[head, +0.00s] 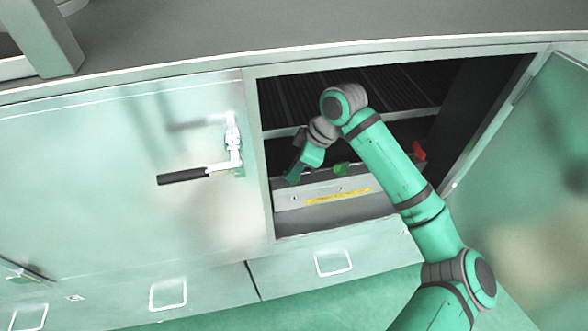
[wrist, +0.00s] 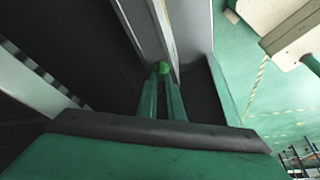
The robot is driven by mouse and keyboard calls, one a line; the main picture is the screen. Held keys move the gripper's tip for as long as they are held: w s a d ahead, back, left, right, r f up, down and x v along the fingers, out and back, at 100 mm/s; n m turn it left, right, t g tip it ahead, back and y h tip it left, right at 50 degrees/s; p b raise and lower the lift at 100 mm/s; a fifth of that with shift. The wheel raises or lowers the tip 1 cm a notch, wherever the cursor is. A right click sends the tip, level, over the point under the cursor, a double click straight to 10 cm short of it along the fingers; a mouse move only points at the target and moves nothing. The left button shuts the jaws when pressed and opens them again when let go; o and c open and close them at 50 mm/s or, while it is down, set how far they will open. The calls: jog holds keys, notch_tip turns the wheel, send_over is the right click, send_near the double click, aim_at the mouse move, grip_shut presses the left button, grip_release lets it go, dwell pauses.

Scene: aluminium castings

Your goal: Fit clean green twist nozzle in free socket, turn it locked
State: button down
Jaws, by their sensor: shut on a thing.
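My gripper (head: 294,172) reaches into the open cabinet at the left end of a grey bar. In the wrist view my gripper (wrist: 163,80) has its two fingers close together, shut on a small bright green piece, the green nozzle (wrist: 163,68). Only the tip of this nozzle shows, against the pale bar; the fingers hide the rest. Another green piece (head: 341,169) sits on the bar to the right of my gripper. A red piece (head: 418,151) is at the bar's right end. I cannot make out the free socket or whether the held nozzle touches it.
The grey bar (head: 290,198) with a yellow label runs across the cabinet opening. A dark ribbed shelf (head: 300,98) lies behind. The left door (head: 90,150) is closed, with a black-handled lever (head: 185,177); the right door (head: 545,150) stands open. Drawers with handles are below.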

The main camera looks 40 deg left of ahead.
jog(key=n+g, duration=0.1)
jog(key=n, duration=0.1)
jog(key=n+h, duration=0.1)
jog(key=n, duration=0.2)
jog(key=shift+w+a+g, duration=0.1)
jog(key=shift+w+g, duration=0.05)
jog(key=shift+g, duration=0.25)
jog(key=c, duration=1.8)
grip_release()
jog(key=v, duration=0.7)
jog(key=shift+r, duration=0.25)
